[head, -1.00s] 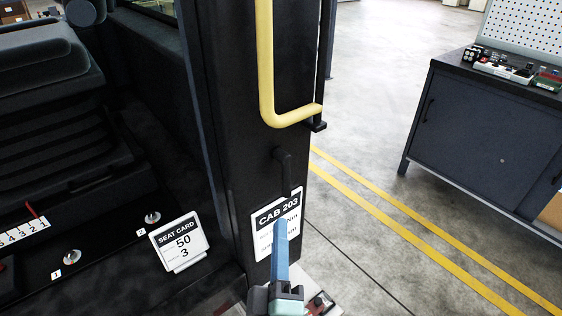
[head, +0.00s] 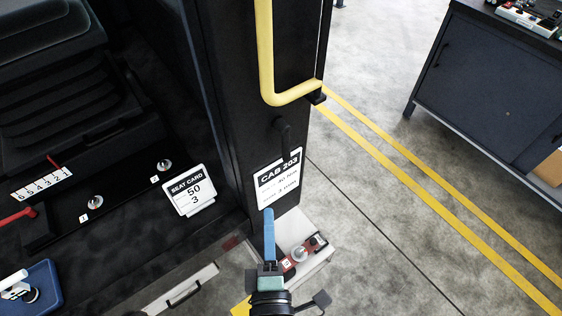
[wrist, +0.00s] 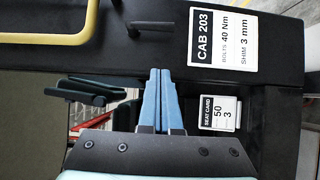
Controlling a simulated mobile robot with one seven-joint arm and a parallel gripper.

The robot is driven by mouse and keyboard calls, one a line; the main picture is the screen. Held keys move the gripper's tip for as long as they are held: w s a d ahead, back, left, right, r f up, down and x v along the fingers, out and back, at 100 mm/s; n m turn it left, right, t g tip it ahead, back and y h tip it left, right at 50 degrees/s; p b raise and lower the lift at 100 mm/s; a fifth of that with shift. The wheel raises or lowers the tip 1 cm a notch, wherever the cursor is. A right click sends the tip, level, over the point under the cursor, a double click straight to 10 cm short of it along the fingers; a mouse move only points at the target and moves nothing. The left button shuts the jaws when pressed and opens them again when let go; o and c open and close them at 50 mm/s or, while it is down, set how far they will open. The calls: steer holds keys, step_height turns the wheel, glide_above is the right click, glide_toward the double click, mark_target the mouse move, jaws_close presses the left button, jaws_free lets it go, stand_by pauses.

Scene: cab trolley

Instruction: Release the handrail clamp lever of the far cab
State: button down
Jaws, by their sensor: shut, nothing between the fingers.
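The yellow handrail (head: 265,60) runs down the dark cab pillar and bends right at its lower end; it also shows in the wrist view (wrist: 50,38). A small black lever (head: 285,137) stands out from the pillar below the rail, above the white CAB 203 card (head: 279,180). The lever shows at the top of the wrist view (wrist: 150,28), left of the card. My gripper (head: 268,212) has blue fingers held together with nothing between them. In the head view it appears just below the card. In the wrist view its tips point towards the lever, apart from it.
A seat card (head: 188,190) stands on the cab floor beside a numbered strip (head: 42,184) and bolts. A red tool (head: 295,260) lies on a white surface right of my gripper. A dark cabinet (head: 490,80) stands at right; the floor between is clear.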

steer(key=shift+w, duration=0.1)
steer(key=p, duration=0.1)
glide_toward(284, 142)
steer(key=w+a+f, duration=0.3)
steer(key=w+a, duration=0.1)
steer(key=w+d+p, duration=0.1)
steer(key=p, duration=0.1)
steer(key=w+d+p, duration=0.1)
steer(key=d, duration=0.1)
steer(key=shift+w+f+p, duration=0.25)
steer(key=shift+f+p, duration=0.1)
steer(key=shift+d+f+b, duration=0.1)
steer(key=shift+f+b, duration=0.05)
steer(key=shift+b, duration=0.35)
